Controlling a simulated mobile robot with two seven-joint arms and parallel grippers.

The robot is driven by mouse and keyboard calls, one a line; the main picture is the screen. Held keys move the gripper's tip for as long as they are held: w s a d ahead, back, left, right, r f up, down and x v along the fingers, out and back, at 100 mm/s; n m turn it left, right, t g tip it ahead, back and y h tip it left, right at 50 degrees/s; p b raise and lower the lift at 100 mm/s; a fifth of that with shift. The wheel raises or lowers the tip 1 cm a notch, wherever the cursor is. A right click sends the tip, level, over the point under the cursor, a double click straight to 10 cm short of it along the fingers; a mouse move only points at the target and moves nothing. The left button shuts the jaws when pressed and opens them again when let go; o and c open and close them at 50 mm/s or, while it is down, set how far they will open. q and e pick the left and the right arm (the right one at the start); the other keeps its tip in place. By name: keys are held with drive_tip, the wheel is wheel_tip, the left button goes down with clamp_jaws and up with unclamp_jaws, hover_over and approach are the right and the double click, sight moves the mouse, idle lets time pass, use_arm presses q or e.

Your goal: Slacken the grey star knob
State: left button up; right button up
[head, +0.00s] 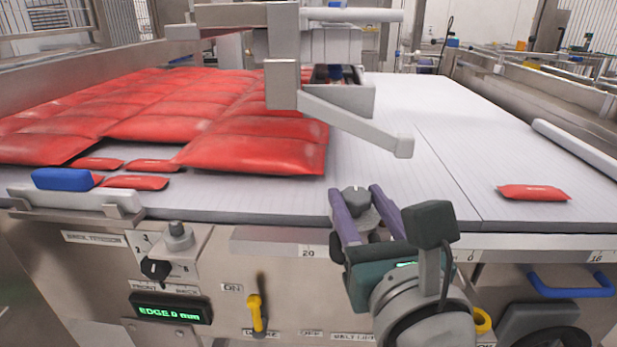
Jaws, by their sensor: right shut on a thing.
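The grey star knob (358,200) shows between the purple fingers of my right gripper (357,193), at the front edge of the white belt table. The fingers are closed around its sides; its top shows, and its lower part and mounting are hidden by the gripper. My right arm comes in from the bottom right. My left gripper is out of the picture.
Red bags (250,145) cover the left of the table (420,170); one small red packet (533,192) lies at right. A grey gantry arm (350,125) hangs above the middle. The front panel has a black selector knob (155,269), a display (170,308) and a yellow lever (256,312).

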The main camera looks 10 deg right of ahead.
clamp_jaws()
